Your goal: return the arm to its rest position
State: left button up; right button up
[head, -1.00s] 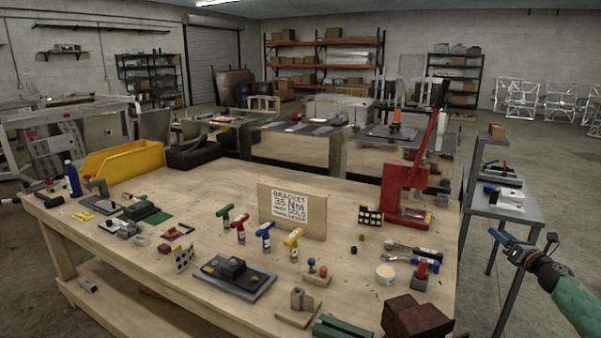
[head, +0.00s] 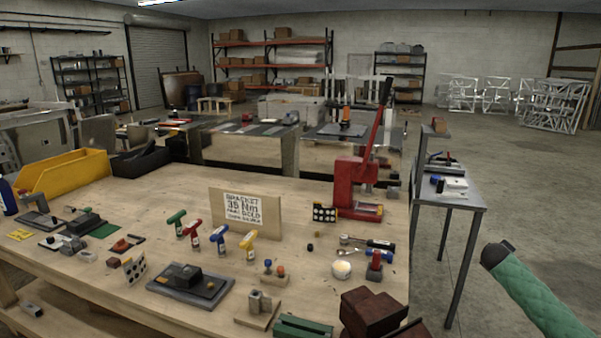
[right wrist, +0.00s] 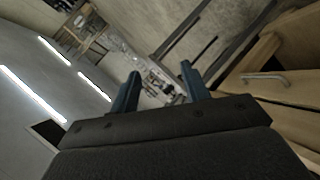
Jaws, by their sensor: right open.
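My right arm (head: 540,298), in a green sleeve, comes in from the lower right of the head view. Its dark wrist end (head: 497,255) is over the floor, to the right of the workbench and apart from it. The fingers are hidden there. In the right wrist view my right gripper (right wrist: 160,72) shows two blue fingers spread apart with nothing between them. My left gripper is not in view.
The wooden workbench (head: 300,190) holds a red press (head: 355,185), coloured drivers, a sign (head: 245,212), fixtures and a yellow bin (head: 65,173). A grey side table (head: 455,197) stands at its right. The floor (head: 540,190) right of that is clear.

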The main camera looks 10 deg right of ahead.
jog(key=s+a+f+g+y, duration=0.1)
jog(key=s+a+f+y, duration=0.1)
jog(key=s+a+f, duration=0.7)
jog(key=s+a+f+g+y, duration=0.1)
jog(key=s+a+f+y, duration=0.1)
jog(key=a+f, duration=1.2)
jog(key=s+a+f+g+y, duration=0.1)
jog(key=s+a+f, duration=0.6)
jog(key=f, duration=0.8)
jog(key=s+a+f+g+y, duration=0.1)
jog(key=s+a+f, duration=0.3)
jog(key=s+a, duration=0.5)
jog(key=s+a+f+g+y, duration=0.1)
jog(key=s+a+f+y, duration=0.2)
jog(key=s+a, duration=0.7)
jog(key=s+a+f+g+y, duration=0.1)
jog(key=s+a+f, duration=0.6)
jog(key=a, duration=1.2)
jog(key=s, duration=0.3)
jog(key=shift+a+f+y, duration=0.25)
jog(key=shift+a+y, duration=0.05)
jog(key=shift+y, duration=0.1)
